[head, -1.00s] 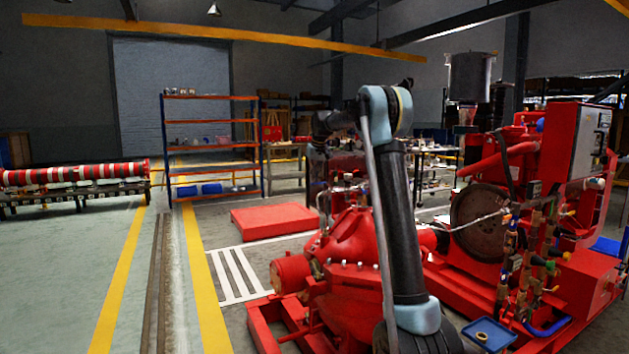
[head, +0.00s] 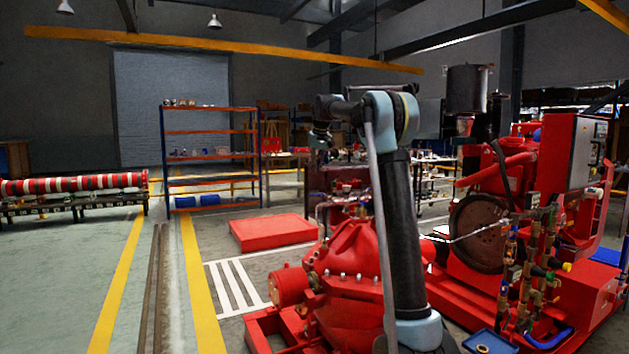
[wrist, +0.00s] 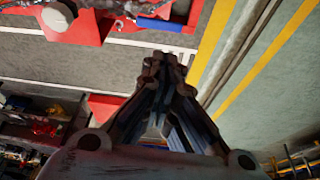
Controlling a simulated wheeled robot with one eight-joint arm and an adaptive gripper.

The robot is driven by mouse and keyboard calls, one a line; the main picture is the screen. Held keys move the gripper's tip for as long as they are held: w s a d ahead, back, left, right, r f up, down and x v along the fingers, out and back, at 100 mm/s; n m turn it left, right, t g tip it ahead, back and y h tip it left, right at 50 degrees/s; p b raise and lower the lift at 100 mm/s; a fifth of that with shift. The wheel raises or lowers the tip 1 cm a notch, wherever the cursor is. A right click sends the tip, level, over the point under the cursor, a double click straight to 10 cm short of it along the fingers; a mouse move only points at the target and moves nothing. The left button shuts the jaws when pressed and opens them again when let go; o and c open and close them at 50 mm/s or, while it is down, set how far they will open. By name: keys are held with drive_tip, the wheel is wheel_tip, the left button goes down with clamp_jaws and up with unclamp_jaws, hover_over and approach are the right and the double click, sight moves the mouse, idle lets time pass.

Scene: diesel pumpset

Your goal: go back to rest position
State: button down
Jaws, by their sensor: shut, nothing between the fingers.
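My arm (head: 400,225) stands bent in front of the red pumpset, its upper link nearly upright and its elbow at the top. The forearm reaches left from the elbow, and my gripper (head: 320,141) hangs small and dark at its end, above the red pump. In the wrist view my gripper (wrist: 166,62) points over the floor; its fingers meet at the tips with nothing between them.
The red pump (head: 352,262) is below and close to my arm. The engine with a large flywheel (head: 478,232) stands to the right. A blue-orange shelf (head: 212,146), a red block (head: 272,233) and a striped pipe rack (head: 75,184) stand farther off. The left floor is clear.

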drive_tip(key=shift+s+d+r, duration=0.1)
drive_tip(key=shift+s+r, duration=0.15)
drive_tip(key=shift+r, duration=0.45)
drive_tip(key=s+d+f+m, duration=0.1)
drive_tip(key=s+d+f, duration=0.25)
drive_tip(key=s, duration=0.65)
drive_tip(key=s+d+f, duration=0.2)
drive_tip(key=s+d, duration=0.3)
drive_tip(key=s, duration=0.5)
drive_tip(key=s+d+f+m, duration=0.1)
drive_tip(key=s+d+f, duration=0.3)
drive_tip(key=s, duration=0.6)
drive_tip(key=s+d+f+m, duration=0.1)
drive_tip(key=s+d+f, duration=0.2)
drive_tip(key=s+f, duration=1)
drive_tip(key=s+d+f+m+g+h, duration=0.1)
drive_tip(key=s+d+f, duration=0.2)
drive_tip(key=s+f, duration=1)
drive_tip(key=s, duration=0.3)
drive_tip(key=shift+d+f, duration=0.15)
drive_tip(key=shift+d, duration=0.25)
